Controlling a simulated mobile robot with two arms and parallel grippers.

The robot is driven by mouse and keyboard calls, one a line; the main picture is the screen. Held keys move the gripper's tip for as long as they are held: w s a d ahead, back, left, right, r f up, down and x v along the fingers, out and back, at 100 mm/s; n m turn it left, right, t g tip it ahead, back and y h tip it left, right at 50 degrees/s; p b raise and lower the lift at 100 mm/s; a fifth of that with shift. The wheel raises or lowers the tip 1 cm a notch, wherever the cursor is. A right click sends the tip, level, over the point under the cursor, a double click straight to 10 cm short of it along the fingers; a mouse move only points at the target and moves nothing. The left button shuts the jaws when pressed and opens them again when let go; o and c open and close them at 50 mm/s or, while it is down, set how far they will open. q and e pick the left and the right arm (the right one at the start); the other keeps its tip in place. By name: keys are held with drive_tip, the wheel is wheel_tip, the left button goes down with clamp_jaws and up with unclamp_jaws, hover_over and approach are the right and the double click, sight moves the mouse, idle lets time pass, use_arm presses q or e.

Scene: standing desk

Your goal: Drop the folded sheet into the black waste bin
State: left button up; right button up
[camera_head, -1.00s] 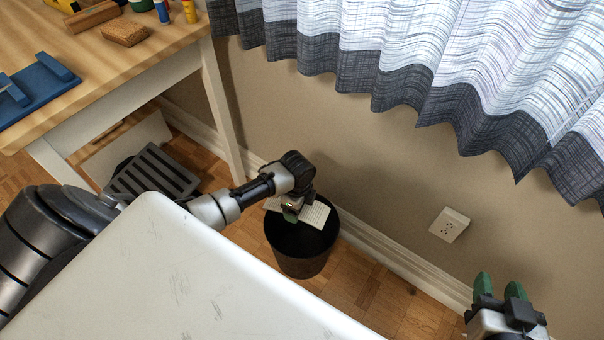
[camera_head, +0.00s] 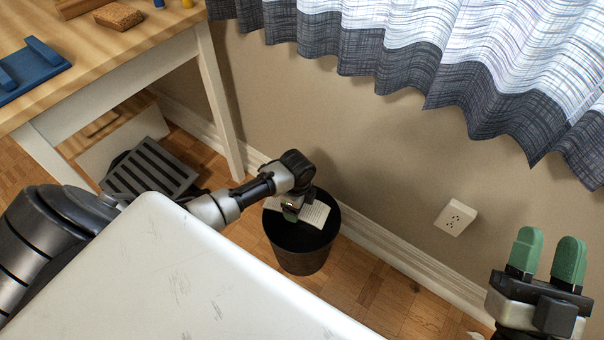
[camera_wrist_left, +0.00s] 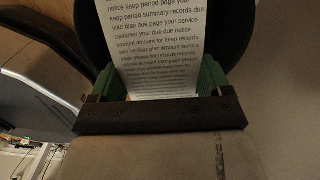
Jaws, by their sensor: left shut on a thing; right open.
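The folded sheet (camera_head: 315,213), white with printed lines, is in my left gripper (camera_head: 291,213) over the mouth of the black waste bin (camera_head: 300,258). In the left wrist view, the sheet (camera_wrist_left: 152,45) stands between the green fingertips of my left gripper (camera_wrist_left: 155,82), which is shut on it. The dark bin rim (camera_wrist_left: 88,32) shows behind the sheet there. The bin stands on the floor against the wall. My right gripper (camera_head: 547,255) is open and empty at the lower right, its two green fingers apart and pointing up.
A wooden desk (camera_head: 130,45) with a blue tray (camera_head: 30,72) and a cork block (camera_head: 118,16) is at upper left. A wall outlet (camera_head: 455,218) and a curtain (camera_head: 420,85) are at right. Bare floor (camera_head: 365,300) lies right of the bin.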

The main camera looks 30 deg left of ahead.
use_arm(q)
drive_tip(key=o, duration=0.8)
drive_tip(key=shift+r, duration=0.1)
drive_tip(key=shift+r+p, duration=0.35)
drive_tip(key=shift+r, duration=0.15)
wheel_tip(320, 180, up, 5)
drive_tip(key=shift+f+p, duration=0.2)
drive_tip(key=shift+p, duration=0.9)
drive_tip(key=shift+r+p, duration=1.05)
drive_tip(key=shift+r, duration=1.45)
use_arm(e)
drive_tip(key=s+d+f+g+h, duration=0.1)
drive_tip(key=f+g+h, duration=0.1)
drive_tip(key=f+g, duration=0.4)
drive_tip(key=d+f+g+h, duration=0.2)
drive_tip(key=f+g, duration=0.5)
drive_tip(key=shift+s+f+m, duration=0.3)
drive_tip(key=shift+s+f, duration=0.05)
drive_tip(key=shift+f, duration=0.05)
